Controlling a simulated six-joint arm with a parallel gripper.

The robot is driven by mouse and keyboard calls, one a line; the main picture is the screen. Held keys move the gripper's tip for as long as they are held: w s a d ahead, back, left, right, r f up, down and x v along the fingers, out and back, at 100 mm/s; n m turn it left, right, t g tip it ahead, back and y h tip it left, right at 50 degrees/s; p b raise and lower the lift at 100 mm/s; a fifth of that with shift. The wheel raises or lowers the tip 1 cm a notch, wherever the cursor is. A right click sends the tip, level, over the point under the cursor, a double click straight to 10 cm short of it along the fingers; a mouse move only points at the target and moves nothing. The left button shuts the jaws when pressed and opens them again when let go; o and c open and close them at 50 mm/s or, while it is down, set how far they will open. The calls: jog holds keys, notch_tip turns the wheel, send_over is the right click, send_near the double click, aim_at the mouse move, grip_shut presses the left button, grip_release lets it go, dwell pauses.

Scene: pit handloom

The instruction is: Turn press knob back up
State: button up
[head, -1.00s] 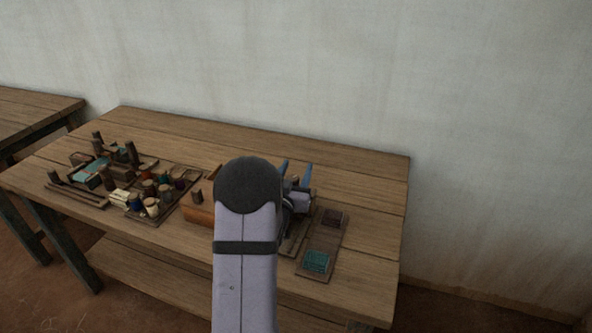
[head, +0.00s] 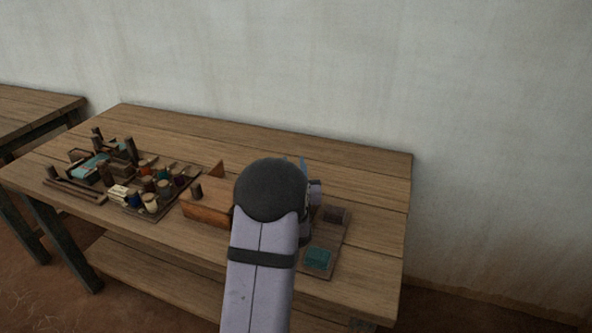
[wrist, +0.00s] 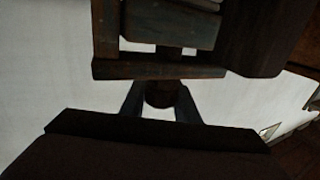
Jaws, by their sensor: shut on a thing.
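In the wrist view a dark round knob (wrist: 162,94) sits between the two fingers of my gripper (wrist: 160,90), which is shut on it. Just beyond it is a dark wooden frame (wrist: 150,69), apparently the press, with a grey-blue block (wrist: 170,28) and a pale layer inside. In the head view my arm hides the knob and the press. Only the bluish tips of my gripper (head: 294,161) show above the arm's rounded joint. The knob's turn angle cannot be told.
A wooden box (head: 205,214) stands left of my arm. A board (head: 330,238) with a teal block (head: 317,258) lies to the right. Trays of spools and small blocks (head: 140,190) fill the table's left part. The table's (head: 375,215) right end is bare.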

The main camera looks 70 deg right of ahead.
jog(key=n+t+y, duration=0.2)
jog(key=t, duration=0.1)
jog(key=w+a+n+t+y, duration=0.1)
jog(key=n+t+y, duration=0.2)
jog(key=n+t+y+p, duration=0.1)
jog(key=n+t+y, duration=0.1)
jog(key=t, duration=0.1)
jog(key=shift+w+a+n+y, duration=0.2)
jog(key=shift+w+n+y, duration=0.1)
jog(key=shift+n+y, duration=0.1)
jog(key=n+y, duration=0.1)
jog(key=y, duration=0.1)
jog(key=a+n+t+y, duration=0.1)
jog(key=n+y, duration=0.1)
jog(key=n+t+y, duration=0.1)
jog(key=y, duration=0.1)
jog(key=shift+w+a+f+y, duration=0.1)
jog(key=shift+w+a+y, duration=0.15)
jog(key=shift+w+y, duration=0.05)
jog(key=shift+a+n+y+b, duration=0.15)
jog(key=shift+n+y+b, duration=0.15)
jog(key=shift+n+y, duration=0.4)
jog(key=shift+a+n+y+b, duration=0.2)
jog(key=shift+n+y, duration=0.3)
jog(key=shift+y, duration=0.4)
jog(key=shift+a+r+n+y, duration=0.1)
jog(key=shift+r+n+y, duration=0.1)
jog(key=shift+n+y, duration=0.3)
